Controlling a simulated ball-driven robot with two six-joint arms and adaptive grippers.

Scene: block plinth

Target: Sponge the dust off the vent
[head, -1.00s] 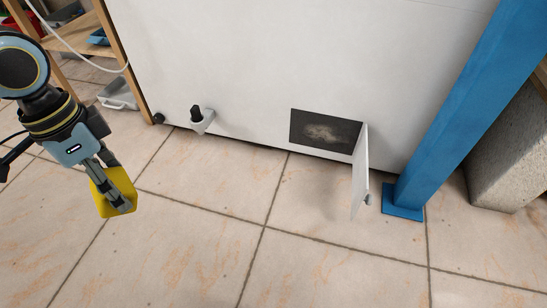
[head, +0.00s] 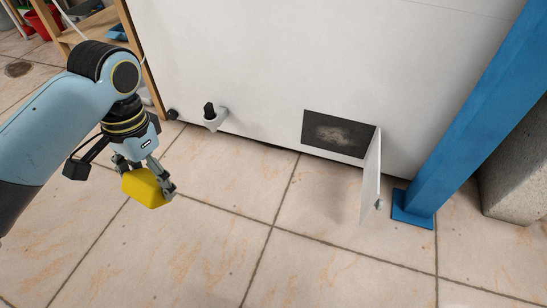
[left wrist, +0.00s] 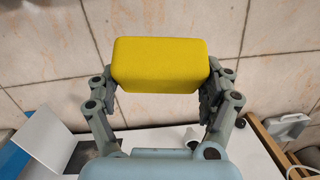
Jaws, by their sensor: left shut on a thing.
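The yellow sponge (head: 144,188) is held between the fingers of my left gripper (head: 148,182), which is shut on it above the floor at the left of the head view. The sponge (left wrist: 160,64) also fills the top middle of the left wrist view, with a finger on each side. The vent (head: 337,134) is a dark rectangle low in the white wall, with a pale dusty patch (head: 336,134) in its middle. Its white door (head: 371,177) stands open to the right. The sponge is apart from the vent, well to its left. My right gripper is not in view.
A small holder with a black knob (head: 213,117) sticks out of the wall left of the vent. A blue post (head: 470,125) and a concrete block (head: 518,180) stand at the right. A wooden shelf (head: 92,25) is at the back left. The tiled floor before the vent is clear.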

